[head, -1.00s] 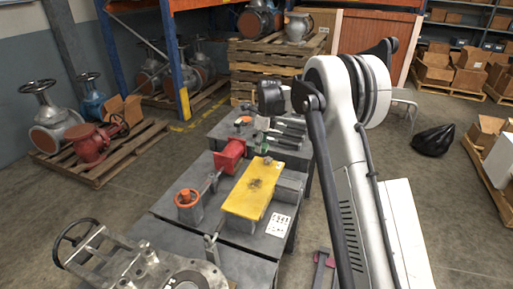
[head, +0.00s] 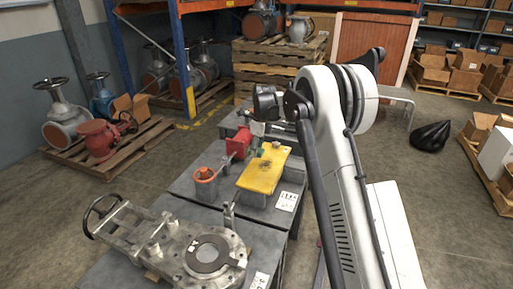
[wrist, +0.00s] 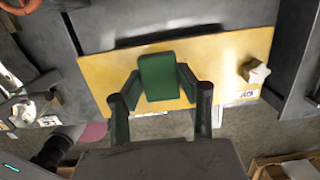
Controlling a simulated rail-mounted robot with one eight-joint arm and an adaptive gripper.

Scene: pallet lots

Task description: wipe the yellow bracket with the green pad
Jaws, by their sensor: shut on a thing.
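The yellow bracket (head: 262,178) is a flat plate lying on grey blocks on the workbench. In the wrist view the bracket (wrist: 215,60) spans the upper half. My gripper (wrist: 158,84) is shut on the green pad (wrist: 158,68), a small block between its fingertips. The pad appears over the bracket's surface; I cannot tell whether it touches. In the head view the green pad (head: 262,152) is a small patch by the bracket's far left edge, and the gripper is small and partly hidden.
A small beige lump (wrist: 254,70) lies on the bracket. A red fixture (head: 239,144) and a grey pot with an orange top (head: 205,180) stand left of the bracket. A large metal valve (head: 190,245) fills the near bench. A white label (head: 287,201) lies to the right.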

